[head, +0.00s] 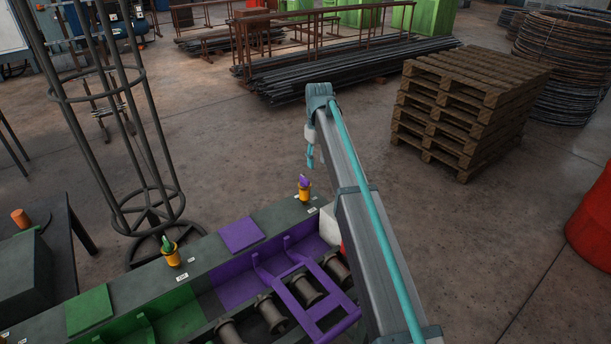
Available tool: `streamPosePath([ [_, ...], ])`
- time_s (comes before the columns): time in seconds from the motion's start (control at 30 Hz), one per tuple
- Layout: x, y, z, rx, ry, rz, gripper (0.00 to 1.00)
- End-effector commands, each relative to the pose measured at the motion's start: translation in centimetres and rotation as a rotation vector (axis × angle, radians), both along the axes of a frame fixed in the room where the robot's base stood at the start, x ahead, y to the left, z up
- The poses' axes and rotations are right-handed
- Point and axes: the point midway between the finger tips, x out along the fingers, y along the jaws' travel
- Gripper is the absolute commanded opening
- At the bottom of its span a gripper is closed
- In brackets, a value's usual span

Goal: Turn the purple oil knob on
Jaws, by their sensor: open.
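The purple oil knob (304,181) stands on a yellow-orange base (305,194) on the far rim of the dark green machine bed, beside a small white label. My gripper (310,158) is a small teal shape hanging under a pale wrist part, left of my grey arm link. It shows just above the purple knob in the picture, with a gap between them. It is open and holds nothing that I can see. Its fingers are small and partly hidden, and its depth relative to the knob is hard to tell.
A green knob (167,243) on a similar base stands farther left on the rim. Purple plate (241,234), purple frame (308,293) and rollers (271,312) lie nearby. A tall wire cage (125,120) stands behind left. Pallets (466,105) and a red drum (592,225) are right.

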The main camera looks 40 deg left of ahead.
Motion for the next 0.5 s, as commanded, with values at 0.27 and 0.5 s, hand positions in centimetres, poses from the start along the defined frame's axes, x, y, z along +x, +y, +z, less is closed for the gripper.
streamPosePath([
  [0.27,-2.0,4.0,2.5,-0.001,0.000,0.065,0.41],
  [0.5,-2.0,3.8,-0.8,-0.002,0.001,0.064,0.41],
])
